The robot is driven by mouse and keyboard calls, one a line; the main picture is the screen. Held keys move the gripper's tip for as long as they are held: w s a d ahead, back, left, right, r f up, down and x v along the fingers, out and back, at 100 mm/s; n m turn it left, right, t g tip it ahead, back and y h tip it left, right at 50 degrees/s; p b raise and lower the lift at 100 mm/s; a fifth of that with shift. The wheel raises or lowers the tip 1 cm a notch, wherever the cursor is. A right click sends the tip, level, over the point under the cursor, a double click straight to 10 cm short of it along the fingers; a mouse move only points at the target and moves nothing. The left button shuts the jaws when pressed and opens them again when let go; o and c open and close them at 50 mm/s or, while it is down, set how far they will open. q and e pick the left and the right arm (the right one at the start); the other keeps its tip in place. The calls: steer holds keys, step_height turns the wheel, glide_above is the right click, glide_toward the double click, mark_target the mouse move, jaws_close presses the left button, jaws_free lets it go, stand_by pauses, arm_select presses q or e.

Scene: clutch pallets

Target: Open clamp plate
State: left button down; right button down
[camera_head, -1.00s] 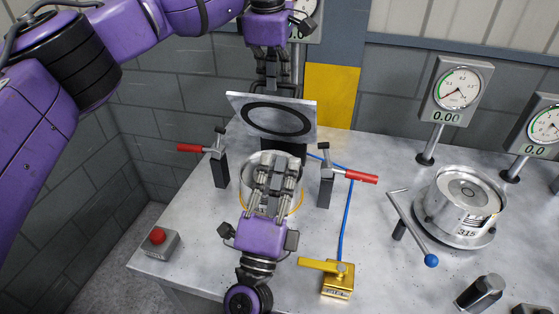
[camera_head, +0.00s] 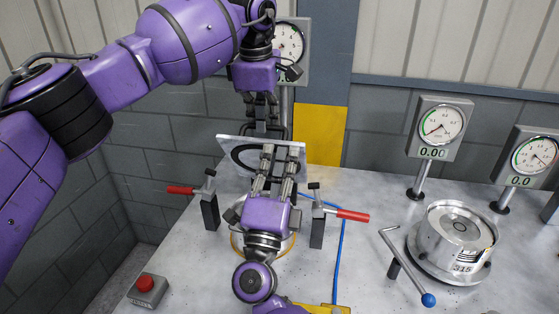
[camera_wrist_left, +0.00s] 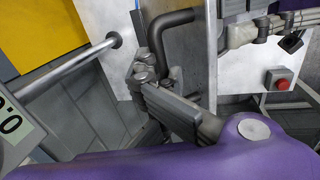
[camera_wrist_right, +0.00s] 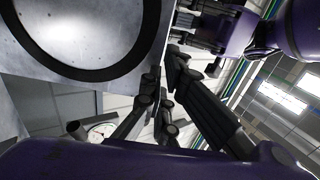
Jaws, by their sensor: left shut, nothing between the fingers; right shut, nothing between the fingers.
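The clamp plate (camera_head: 226,146), a flat grey plate with a black ring, stands raised and tilted above the fixture (camera_head: 237,241). The right wrist view shows its ringed face (camera_wrist_right: 70,30) close up. My left gripper (camera_head: 262,128) is shut and empty at the plate's top edge, on its back side. The left wrist view shows its fingers (camera_wrist_left: 165,98) beside a bent black bar (camera_wrist_left: 158,38). My right gripper (camera_head: 269,148) is shut and empty in front of the ringed face, hiding part of it. I cannot tell whether either gripper touches the plate.
Red-handled toggle clamps stand left (camera_head: 209,205) and right (camera_head: 318,220) of the fixture. A red button box (camera_head: 147,290) is at front left. A metal cylinder (camera_head: 456,235) and a blue-knobbed lever (camera_head: 410,268) are at the right. Gauges (camera_head: 440,128) stand behind.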

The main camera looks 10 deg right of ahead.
steer(key=shift+w+d+r, duration=0.15)
steer(key=shift+w+r, duration=0.3)
steer(key=shift+w, duration=0.1)
steer(key=shift+s, duration=0.1)
arm_select(q)
steer(key=c, duration=2)
jaws_free()
steer(key=shift+s+f, duration=0.1)
steer(key=shift+f, duration=0.05)
steer(key=shift+o, duration=0.8)
